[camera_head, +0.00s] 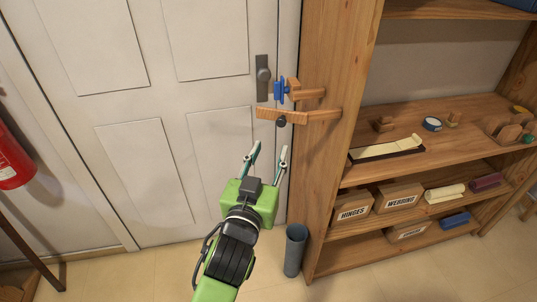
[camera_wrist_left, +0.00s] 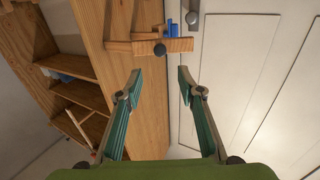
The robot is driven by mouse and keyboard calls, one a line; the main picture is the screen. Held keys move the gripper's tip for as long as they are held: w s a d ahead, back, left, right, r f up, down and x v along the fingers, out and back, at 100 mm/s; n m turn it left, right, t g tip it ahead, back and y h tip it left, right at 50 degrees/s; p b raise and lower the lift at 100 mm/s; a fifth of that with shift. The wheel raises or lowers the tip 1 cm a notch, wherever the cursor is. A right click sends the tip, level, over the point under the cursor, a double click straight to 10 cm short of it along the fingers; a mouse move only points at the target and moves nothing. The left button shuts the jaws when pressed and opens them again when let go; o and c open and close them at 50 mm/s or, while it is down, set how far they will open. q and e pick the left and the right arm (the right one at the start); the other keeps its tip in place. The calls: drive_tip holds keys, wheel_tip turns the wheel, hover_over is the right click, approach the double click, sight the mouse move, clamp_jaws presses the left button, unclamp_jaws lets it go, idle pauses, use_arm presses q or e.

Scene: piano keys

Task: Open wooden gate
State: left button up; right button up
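A small wooden gate bar (camera_head: 262,113) with a dark round knob (camera_head: 281,122) juts from the side of the wooden shelf across the edge of the white door. A blue latch piece (camera_head: 279,91) on a wooden bracket (camera_head: 308,93) sits just above it. In the left wrist view the gate bar (camera_wrist_left: 181,45) and blue piece (camera_wrist_left: 172,29) are at top centre, ahead of the fingers. My left gripper (camera_head: 269,150) is open and empty, below the knob in the head view and apart from it; its fingers also show in the left wrist view (camera_wrist_left: 159,74). My right gripper is not in view.
The white door (camera_head: 160,100) has a dark handle plate (camera_head: 262,70) behind the latch. The wooden shelf (camera_head: 330,150) stands at right with boxes and rolls. A grey cylinder (camera_head: 295,250) stands on the floor at its foot. A red extinguisher (camera_head: 12,160) is at far left.

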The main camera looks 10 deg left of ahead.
use_arm(q)
drive_tip(key=shift+s, duration=0.2)
drive_tip(key=shift+w, duration=0.1)
drive_tip(key=c, duration=0.8)
drive_tip(key=f+n+h, duration=0.1)
drive_tip(key=w+a+f+n+g+p, duration=0.1)
drive_tip(key=f, duration=0.1)
drive_tip(key=w+f+n+g+h, duration=0.1)
drive_tip(key=n, duration=0.1)
drive_tip(key=shift+w+a+f+h, duration=0.2)
drive_tip(key=shift+w+h, duration=0.05)
drive_tip(key=shift+h, duration=0.05)
clamp_jaws()
drive_tip(key=n+g+h+p, duration=0.1)
drive_tip(key=n+h+p, duration=0.3)
drive_tip(key=n, duration=0.6)
approach(276, 117)
drive_tip(key=shift+h, duration=0.7)
drive_tip(key=x, duration=0.2)
drive_tip(key=p+x, duration=0.1)
drive_tip(key=x, duration=0.2)
drive_tip(key=shift+w+a+f, duration=0.1)
drive_tip(key=shift+a+f, duration=0.1)
drive_tip(key=shift+a, duration=0.1)
drive_tip(key=shift+x, duration=0.85)
